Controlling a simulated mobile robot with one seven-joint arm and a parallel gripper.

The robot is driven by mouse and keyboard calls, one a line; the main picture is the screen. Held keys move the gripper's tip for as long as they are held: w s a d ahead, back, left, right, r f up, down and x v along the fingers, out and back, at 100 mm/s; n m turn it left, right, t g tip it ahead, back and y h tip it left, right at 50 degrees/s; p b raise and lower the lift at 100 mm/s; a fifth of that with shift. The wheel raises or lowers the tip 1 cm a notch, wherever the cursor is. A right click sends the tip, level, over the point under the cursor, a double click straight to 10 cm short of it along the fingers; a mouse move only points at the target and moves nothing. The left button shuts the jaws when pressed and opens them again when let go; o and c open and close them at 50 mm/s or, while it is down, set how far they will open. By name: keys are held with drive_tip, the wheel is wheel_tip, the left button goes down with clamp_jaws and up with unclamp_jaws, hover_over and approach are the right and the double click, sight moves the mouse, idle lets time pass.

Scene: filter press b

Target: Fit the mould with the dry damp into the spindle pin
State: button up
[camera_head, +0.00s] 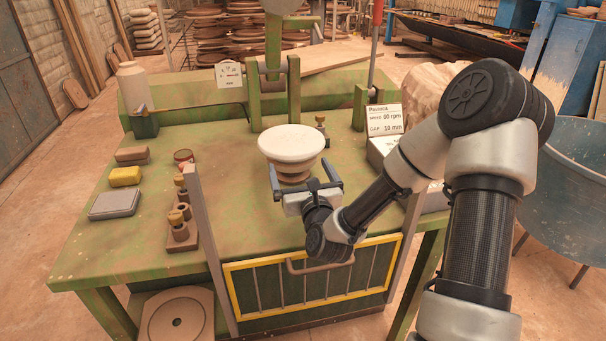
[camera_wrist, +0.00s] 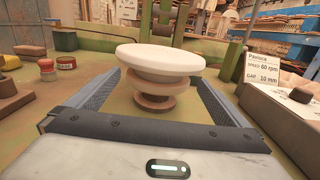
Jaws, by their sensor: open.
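A white round mould (camera_head: 291,143) sits on top of a brown stepped spindle (camera_head: 293,172) in the middle of the green bench. In the wrist view the white mould (camera_wrist: 160,56) looks like a thick disc on the spindle's brown discs (camera_wrist: 160,92). My gripper (camera_head: 306,178) is open, with one finger on each side of the spindle below the mould. In the wrist view my fingers (camera_wrist: 159,91) reach forward past the spindle's sides, apart from it. The spindle pin is hidden under the mould. I cannot tell whether the mould is fully seated.
A yellow sponge (camera_head: 125,176), a grey box (camera_head: 115,204) and a block with brass-topped pieces (camera_head: 181,232) lie on the left. A sign (camera_head: 384,119) stands at right. A yellow-framed guard (camera_head: 312,278) fronts the bench. A green post frame rises behind the spindle.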

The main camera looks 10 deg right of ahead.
drive_tip(key=shift+s, duration=1.75)
